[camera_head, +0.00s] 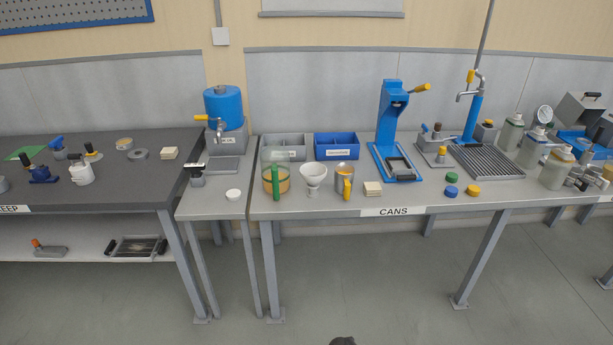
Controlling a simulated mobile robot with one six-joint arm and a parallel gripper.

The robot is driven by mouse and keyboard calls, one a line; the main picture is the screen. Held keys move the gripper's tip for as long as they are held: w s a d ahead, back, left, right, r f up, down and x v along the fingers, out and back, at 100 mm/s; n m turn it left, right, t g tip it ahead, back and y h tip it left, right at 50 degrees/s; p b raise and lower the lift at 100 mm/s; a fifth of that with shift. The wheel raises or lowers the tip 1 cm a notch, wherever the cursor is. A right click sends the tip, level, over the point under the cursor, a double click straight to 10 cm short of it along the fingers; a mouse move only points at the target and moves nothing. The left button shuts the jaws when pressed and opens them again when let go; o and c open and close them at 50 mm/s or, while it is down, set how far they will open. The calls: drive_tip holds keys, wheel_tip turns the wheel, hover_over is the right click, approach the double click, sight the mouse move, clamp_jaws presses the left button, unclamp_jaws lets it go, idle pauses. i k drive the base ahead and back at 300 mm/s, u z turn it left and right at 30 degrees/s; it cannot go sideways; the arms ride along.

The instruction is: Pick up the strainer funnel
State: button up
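The strainer funnel (313,176) looks like a white, wide-mouthed funnel with a narrow spout below. It stands upright near the front edge of the bench marked CANS, left of its middle. My gripper cannot be made out in this view. Only a small dark rounded shape shows at the bottom edge, and I cannot tell which part it is. Nothing touches the funnel from above.
The grey bench (420,200) holds grey and blue bins (336,146) behind the funnel, and a blue press (393,125) further right. A stack of pale pads (373,188) lies right of the mug. A narrow stand with a blue tank (222,107) adjoins on the left. The floor in front is clear.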

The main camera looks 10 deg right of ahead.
sight(313, 172)
drive_tip(key=i, duration=0.85)
drive_tip(key=z, duration=0.1)
drive_tip(key=k, duration=0.2)
drive_tip(key=u, duration=2.8)
